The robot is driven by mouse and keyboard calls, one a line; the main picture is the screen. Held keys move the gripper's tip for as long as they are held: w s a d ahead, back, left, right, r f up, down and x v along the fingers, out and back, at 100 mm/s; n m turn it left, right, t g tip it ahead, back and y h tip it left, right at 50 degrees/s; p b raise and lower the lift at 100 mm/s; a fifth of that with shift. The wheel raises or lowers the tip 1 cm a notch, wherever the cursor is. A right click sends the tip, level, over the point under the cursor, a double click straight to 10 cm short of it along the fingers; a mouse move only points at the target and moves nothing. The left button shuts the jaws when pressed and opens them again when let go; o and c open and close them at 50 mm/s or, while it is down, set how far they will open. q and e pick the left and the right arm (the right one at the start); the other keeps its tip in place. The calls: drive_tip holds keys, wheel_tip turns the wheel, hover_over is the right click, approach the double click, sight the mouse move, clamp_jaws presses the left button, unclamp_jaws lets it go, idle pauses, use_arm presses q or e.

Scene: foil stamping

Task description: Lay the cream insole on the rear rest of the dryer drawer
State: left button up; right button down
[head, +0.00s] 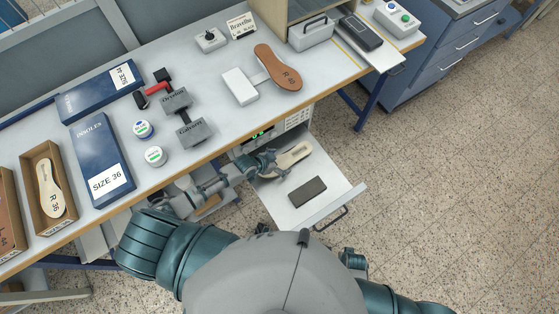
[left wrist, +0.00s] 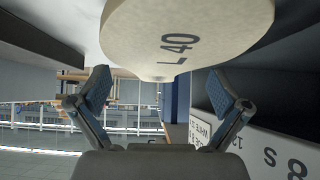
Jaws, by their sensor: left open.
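The cream insole (head: 293,157) lies at the rear of the pulled-out dryer drawer (head: 337,191), close to the dryer front. No rest shows under it; that part is hidden. A dark rectangular pad (head: 307,191) lies bare nearer the drawer handle. My left gripper (head: 268,162) is at the insole's left end, over the drawer's rear left. In the left wrist view the insole (left wrist: 185,28), marked L 40, fills the top, and my left gripper (left wrist: 163,95) has its fingers wide apart with nothing between them. A small part of my right gripper (head: 352,258) may show beside my body; its fingers are unclear.
The worktable (head: 215,70) above the drawer holds blue boxes (head: 100,160), an open box with an insole (head: 48,190), grey weights (head: 190,132), jars and a brown insole (head: 278,68). The table edge overhangs the drawer's rear. Floor to the right is clear.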

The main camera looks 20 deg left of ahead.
use_arm(q)
drive_tip(key=v, duration=1.2)
drive_tip(key=shift+f, duration=0.1)
drive_tip(key=s+r+n+g+y, duration=0.1)
drive_tip(key=s+n+g+y, duration=0.15)
drive_tip(key=s, duration=0.65)
drive_tip(key=s+r+n+g+y, duration=0.2)
drive_tip(key=s+n+y, duration=0.1)
drive_tip(key=s, duration=0.5)
drive_tip(key=s+f, duration=0.2)
drive_tip(key=f, duration=1.2)
drive_tip(key=s+a+f, duration=0.1)
drive_tip(key=s+f, duration=0.1)
drive_tip(key=f, duration=1.3)
drive_tip(key=shift+s+f+g, duration=0.15)
drive_tip(key=shift+f+g, duration=0.05)
drive_tip(key=shift+g, duration=0.25)
use_arm(e)
drive_tip(key=s+f, duration=0.2)
drive_tip(key=f, duration=0.1)
drive_tip(key=shift+d+f, duration=0.15)
drive_tip(key=shift+f, duration=0.15)
